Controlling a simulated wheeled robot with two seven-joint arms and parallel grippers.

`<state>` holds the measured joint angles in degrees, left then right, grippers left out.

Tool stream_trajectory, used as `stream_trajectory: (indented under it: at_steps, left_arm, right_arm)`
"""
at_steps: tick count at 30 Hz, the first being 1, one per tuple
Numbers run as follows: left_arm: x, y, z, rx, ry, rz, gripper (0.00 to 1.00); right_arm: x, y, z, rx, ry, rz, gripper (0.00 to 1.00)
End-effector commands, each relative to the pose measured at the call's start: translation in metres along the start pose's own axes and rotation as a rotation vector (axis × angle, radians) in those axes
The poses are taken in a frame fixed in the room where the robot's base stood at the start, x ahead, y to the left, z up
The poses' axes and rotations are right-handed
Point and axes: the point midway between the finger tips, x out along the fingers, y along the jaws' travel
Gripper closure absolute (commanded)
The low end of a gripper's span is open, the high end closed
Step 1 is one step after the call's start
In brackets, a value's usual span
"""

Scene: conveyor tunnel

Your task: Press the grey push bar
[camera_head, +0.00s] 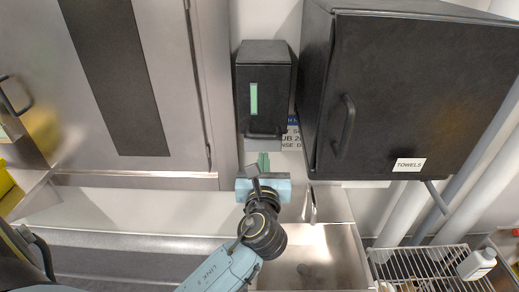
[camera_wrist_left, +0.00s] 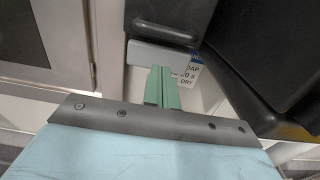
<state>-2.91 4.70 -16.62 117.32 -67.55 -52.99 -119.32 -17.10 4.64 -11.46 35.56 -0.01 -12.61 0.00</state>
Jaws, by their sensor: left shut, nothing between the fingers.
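The grey push bar (camera_wrist_left: 146,54) is a pale bar under the black soap dispenser (camera_head: 263,85), clear in the left wrist view below the dispenser's dark handle. In the head view it is hard to make out. My left gripper (camera_head: 263,160) points up toward the dispenser's underside, just below it. Its green fingers (camera_wrist_left: 161,70) are closed together with nothing between them. In the wrist view the fingertips overlap the bar's lower edge; I cannot tell whether they touch it. My right gripper is not in view.
A large black towel cabinet (camera_head: 410,90) hangs close at the right. A steel cabinet (camera_head: 110,80) stands at the left. Below are a steel sink (camera_head: 320,255) and a wire rack (camera_head: 425,268) with a white bottle (camera_head: 477,264). A partly hidden sign (camera_head: 291,138) is behind the dispenser.

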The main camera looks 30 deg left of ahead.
Motion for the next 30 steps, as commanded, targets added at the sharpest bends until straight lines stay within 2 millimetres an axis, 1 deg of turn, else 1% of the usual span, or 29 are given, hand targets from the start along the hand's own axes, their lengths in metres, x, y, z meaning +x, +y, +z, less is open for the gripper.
stream_trajectory:
  at_steps: [1, 6, 9, 12, 15, 18, 30]
  left_arm:
    - [-0.015, 0.0, -0.003, -0.003, 0.003, -0.002, 1.0]
    - [-0.054, 0.0, -0.004, -0.003, 0.007, -0.001, 1.0]
    - [-0.072, 0.001, -0.004, -0.002, 0.007, 0.0, 1.0]
    - [-0.085, 0.0, -0.004, -0.001, 0.006, -0.001, 1.0]
    - [-0.092, 0.0, -0.004, -0.001, 0.006, 0.0, 1.0]
    - [-0.095, 0.0, -0.003, -0.001, 0.005, 0.001, 1.0]
    - [-0.095, 0.0, -0.003, 0.0, 0.006, 0.001, 1.0]
  right_arm:
    - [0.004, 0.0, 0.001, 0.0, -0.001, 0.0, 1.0]
    - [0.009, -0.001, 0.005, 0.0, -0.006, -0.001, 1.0]
    - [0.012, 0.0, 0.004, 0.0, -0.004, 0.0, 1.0]
    - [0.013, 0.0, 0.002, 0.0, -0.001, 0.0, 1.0]
    - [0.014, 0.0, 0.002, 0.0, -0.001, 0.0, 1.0]
    - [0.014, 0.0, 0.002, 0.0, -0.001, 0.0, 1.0]
    - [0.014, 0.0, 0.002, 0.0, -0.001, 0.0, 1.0]
